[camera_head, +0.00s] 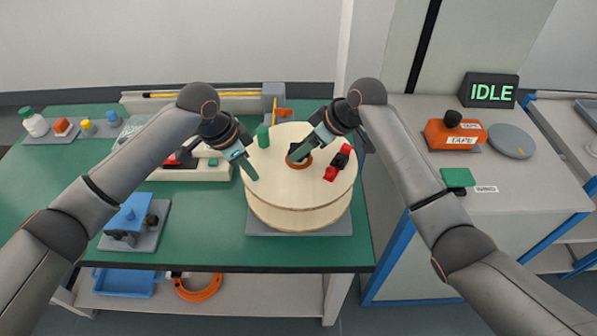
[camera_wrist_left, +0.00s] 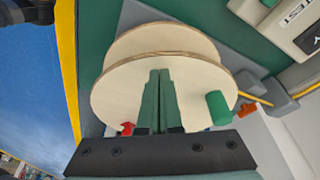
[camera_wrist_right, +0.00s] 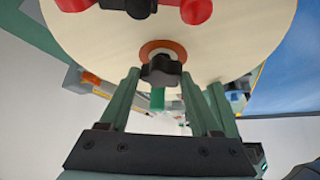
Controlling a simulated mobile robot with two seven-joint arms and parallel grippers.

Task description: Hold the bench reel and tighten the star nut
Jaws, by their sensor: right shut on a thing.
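The bench reel (camera_head: 300,212) is a pale wooden spool on a grey base plate on the green bench. The black star nut (camera_wrist_right: 160,70) sits at the centre of its upper face, inside an orange-brown ring. My right gripper (camera_head: 301,154) is over the reel's centre, its fingers on both sides of the star nut and shut on it. My left gripper (camera_head: 246,168) is at the reel's left edge. Its two green fingers lie side by side in the left wrist view (camera_wrist_left: 159,76), shut, with the reel face behind them. I cannot tell whether they touch the reel.
The reel face carries a green peg (camera_head: 263,137) and a red-and-black part (camera_head: 338,163). A blue device (camera_head: 133,217) stands at the bench's front left. A white unit (camera_head: 205,166) lies left of the reel. A side cabinet holds an IDLE display (camera_head: 490,91) and an orange tape dispenser (camera_head: 453,133).

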